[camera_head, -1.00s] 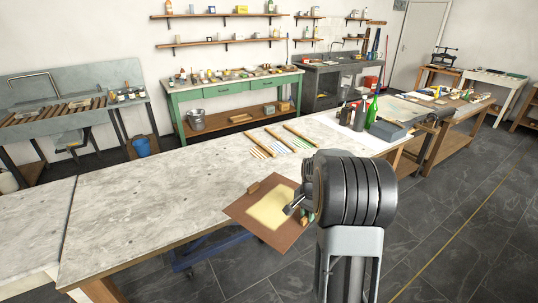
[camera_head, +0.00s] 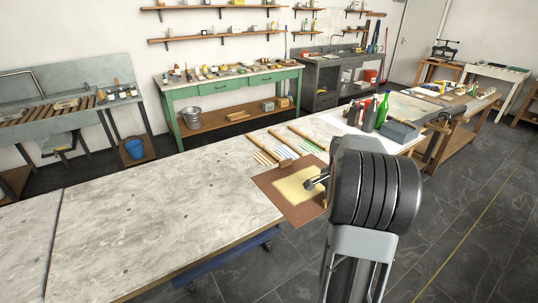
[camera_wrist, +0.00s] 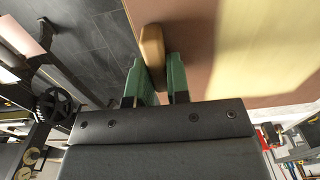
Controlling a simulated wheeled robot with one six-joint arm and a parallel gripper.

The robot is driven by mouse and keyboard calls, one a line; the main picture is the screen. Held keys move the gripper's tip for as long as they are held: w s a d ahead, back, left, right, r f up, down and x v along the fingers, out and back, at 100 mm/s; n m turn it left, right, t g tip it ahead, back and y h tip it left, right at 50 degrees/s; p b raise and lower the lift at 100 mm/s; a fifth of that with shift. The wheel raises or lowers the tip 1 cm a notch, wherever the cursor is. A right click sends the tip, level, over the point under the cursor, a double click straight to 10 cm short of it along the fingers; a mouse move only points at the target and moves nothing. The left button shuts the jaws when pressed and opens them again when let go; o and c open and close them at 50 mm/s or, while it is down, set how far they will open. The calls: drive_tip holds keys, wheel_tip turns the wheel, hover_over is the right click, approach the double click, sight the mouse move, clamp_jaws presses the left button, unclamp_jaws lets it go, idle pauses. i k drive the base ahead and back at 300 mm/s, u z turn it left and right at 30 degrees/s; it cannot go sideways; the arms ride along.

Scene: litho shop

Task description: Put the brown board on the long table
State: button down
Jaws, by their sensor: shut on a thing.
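The brown board (camera_head: 267,185) has a pale yellow sheet or panel on it and a small wooden block at its far edge. It is held out in front of my arm, over the near edge of the long table (camera_head: 160,220) in the head view; I cannot tell whether it touches the top. In the wrist view the board (camera_wrist: 195,60) fills the upper right. My gripper (camera_wrist: 157,75) has green fingers shut on a wooden block (camera_wrist: 152,45) at the board's edge. In the head view my arm hides the board's right side.
Thin sticks and coloured strips (camera_head: 280,145) lie on the long table just beyond the board. Bottles (camera_head: 382,110) and a grey box (camera_head: 399,131) stand at its right end. The table's left and middle are clear.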

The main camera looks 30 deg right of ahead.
sight(242, 183)
drive_tip(key=i, duration=0.95)
